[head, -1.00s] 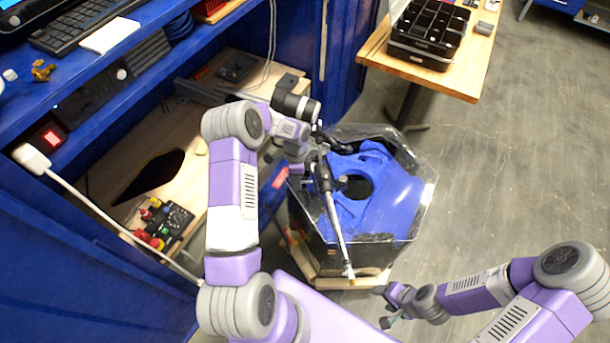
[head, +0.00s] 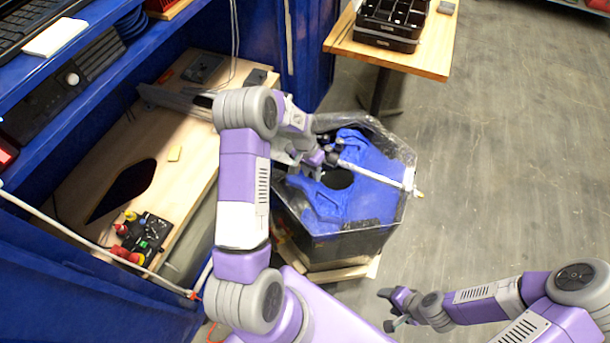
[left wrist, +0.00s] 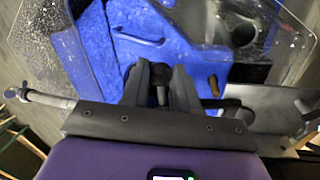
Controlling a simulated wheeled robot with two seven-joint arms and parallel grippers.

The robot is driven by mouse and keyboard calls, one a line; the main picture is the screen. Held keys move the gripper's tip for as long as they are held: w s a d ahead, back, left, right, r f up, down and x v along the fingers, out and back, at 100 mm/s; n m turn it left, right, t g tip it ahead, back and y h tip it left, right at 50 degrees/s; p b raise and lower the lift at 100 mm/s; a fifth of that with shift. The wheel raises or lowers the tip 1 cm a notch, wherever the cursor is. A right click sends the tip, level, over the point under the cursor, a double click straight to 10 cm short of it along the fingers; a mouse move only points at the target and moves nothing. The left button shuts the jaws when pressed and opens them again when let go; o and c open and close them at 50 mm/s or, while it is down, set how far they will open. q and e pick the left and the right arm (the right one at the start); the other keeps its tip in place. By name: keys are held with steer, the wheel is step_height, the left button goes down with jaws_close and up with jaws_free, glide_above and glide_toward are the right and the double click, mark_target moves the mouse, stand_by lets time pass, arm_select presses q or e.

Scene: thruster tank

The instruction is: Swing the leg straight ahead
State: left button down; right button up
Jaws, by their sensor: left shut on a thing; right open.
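The leg (head: 375,170) is a thin pale rod lying across the top of the hexagonal tank, from my left gripper to beyond the right rim. Its tip (head: 417,193) sticks out past the wall. My left gripper (head: 328,158) is over the tank, shut on the leg's dark inner end. In the left wrist view its two fingers (left wrist: 162,88) close on a dark part, and the pale rod (left wrist: 45,98) runs out to the left. The tank has clear walls (head: 392,222) and a blue inside with a dark round hole (head: 337,179). My right gripper (head: 387,309) is open and empty, low at the right.
A wooden workbench (head: 190,140) in a blue frame stands left of the tank. A wooden table (head: 425,60) with a black compartment tray (head: 392,22) is behind. The grey floor (head: 500,150) to the right is clear.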

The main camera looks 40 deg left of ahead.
arm_select(q)
steer(key=shift+w+d+n, duration=0.25)
steer(key=shift+w+n, duration=0.05)
steer(key=shift+w, duration=0.25)
steer(key=shift+r, duration=0.1)
steer(key=c, duration=0.9)
jaws_free()
steer(key=shift+o, duration=0.2)
step_height(320, 180, up, 7)
steer(key=a, duration=0.1)
steer(key=shift+a+r, duration=0.2)
